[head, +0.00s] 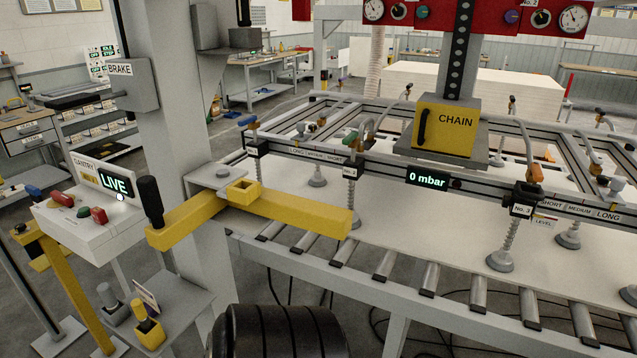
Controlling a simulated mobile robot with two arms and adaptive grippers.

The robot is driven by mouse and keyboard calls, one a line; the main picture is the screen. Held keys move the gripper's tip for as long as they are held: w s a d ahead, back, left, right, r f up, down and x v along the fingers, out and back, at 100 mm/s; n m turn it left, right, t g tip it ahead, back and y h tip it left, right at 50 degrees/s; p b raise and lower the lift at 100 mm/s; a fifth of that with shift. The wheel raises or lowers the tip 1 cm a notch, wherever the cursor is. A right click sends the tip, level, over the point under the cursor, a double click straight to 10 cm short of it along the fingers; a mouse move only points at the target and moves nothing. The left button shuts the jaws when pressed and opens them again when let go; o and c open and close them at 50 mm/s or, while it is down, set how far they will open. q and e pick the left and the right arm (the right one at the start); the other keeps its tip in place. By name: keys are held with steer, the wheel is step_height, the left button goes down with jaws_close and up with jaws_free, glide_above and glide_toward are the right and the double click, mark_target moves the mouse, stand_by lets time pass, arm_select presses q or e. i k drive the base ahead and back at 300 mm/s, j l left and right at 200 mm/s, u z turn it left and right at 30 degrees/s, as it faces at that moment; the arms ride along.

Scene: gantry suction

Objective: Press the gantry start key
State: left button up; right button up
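The gantry control box (95,235) stands at the left on a post, with a sloped white top. Its sign reads GANTRY, and its display (115,183) shows LIVE in green letters. On its top are a red control (98,215), a green one (83,212) and another red one (56,197). A small white lit spot (120,197) shows by the display. I cannot tell which of these is the start key. Neither of my grippers is in view.
A yellow arm (290,214) with a black handle (150,200) juts out just right of the box, from a grey column (175,100). The suction frame and its cups hang over a pale sheet (400,255) on a roller table. A low shelf (175,305) stands below.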

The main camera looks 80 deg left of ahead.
mark_target(85, 210)
steer(key=u, duration=3.8)
